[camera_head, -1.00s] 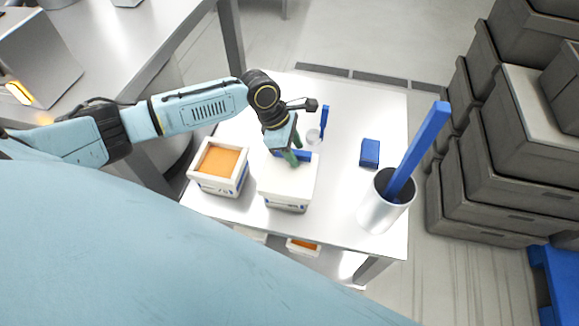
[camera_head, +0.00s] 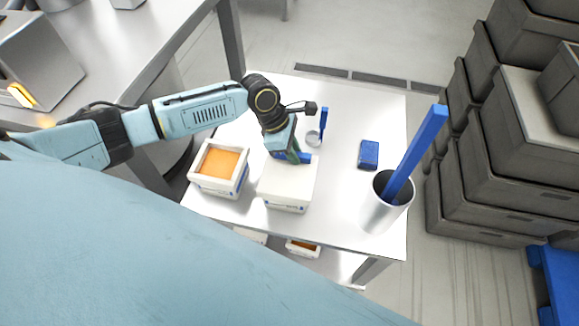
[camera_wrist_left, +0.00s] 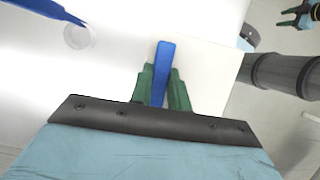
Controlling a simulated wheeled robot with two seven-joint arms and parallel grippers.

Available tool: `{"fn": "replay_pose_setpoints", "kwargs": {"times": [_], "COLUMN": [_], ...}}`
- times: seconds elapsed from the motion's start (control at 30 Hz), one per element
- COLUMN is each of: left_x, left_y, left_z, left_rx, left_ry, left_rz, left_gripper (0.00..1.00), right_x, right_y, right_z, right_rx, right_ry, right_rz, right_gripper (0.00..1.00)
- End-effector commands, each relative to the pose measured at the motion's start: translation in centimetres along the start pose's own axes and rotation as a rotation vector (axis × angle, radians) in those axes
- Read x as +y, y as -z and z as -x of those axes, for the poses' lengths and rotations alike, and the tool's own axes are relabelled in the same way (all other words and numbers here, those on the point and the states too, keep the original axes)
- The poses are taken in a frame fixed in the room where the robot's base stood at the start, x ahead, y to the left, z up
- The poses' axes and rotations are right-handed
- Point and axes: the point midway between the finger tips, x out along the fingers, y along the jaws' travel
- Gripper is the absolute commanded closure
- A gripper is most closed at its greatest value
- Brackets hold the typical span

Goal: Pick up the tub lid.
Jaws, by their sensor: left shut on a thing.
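The tub lid (camera_head: 284,176) is white and square with a blue bar handle (camera_head: 305,158), and it covers a white tub (camera_head: 285,207) on the table. My left gripper (camera_head: 295,157) is over the back of the lid, its green fingers shut on the handle. In the left wrist view the blue handle (camera_wrist_left: 163,62) stands between the green fingers, above the white lid (camera_wrist_left: 203,68). I cannot tell any gap between lid and tub. My right gripper is out of the head view; what looks like it (camera_wrist_left: 298,16) shows small in the wrist view's corner.
An open tub with orange filling (camera_head: 218,163) stands close left of the lidded tub. A blue block (camera_head: 369,154), a metal cup (camera_head: 381,210) holding a tall blue bar, and a small round piece with a blue handle (camera_head: 323,125) are on the table. Grey crates (camera_head: 515,170) are stacked right.

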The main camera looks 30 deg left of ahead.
Motion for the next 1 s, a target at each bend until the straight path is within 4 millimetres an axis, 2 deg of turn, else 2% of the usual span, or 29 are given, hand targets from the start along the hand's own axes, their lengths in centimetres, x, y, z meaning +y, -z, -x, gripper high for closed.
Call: {"fn": "replay_pose_setpoints", "kwargs": {"times": [0.27,0.6,0.8,1.0], "left_x": [-0.1,0.0,0.0,0.0], "left_y": [0.1,-2.8,-3.8,-4.3], "left_z": [0.0,6.8,9.2,10.5], "left_rx": [0.002,0.000,0.001,0.000], "left_ry": [0.000,0.000,0.000,0.001], "left_rz": [-0.001,-0.001,0.000,0.001], "left_gripper": [1.00,1.00,1.00,1.00], "right_x": [0.1,0.2,0.2,0.2], "right_y": [-0.1,0.0,0.0,0.1], "right_z": [-0.9,0.2,0.5,1.8], "right_rx": [0.000,-0.001,0.000,0.000], "right_ry": [-0.002,-0.002,-0.002,-0.002], "right_rz": [0.001,0.001,0.001,0.001], "right_gripper": [0.62,0.62,0.62,0.62]}}
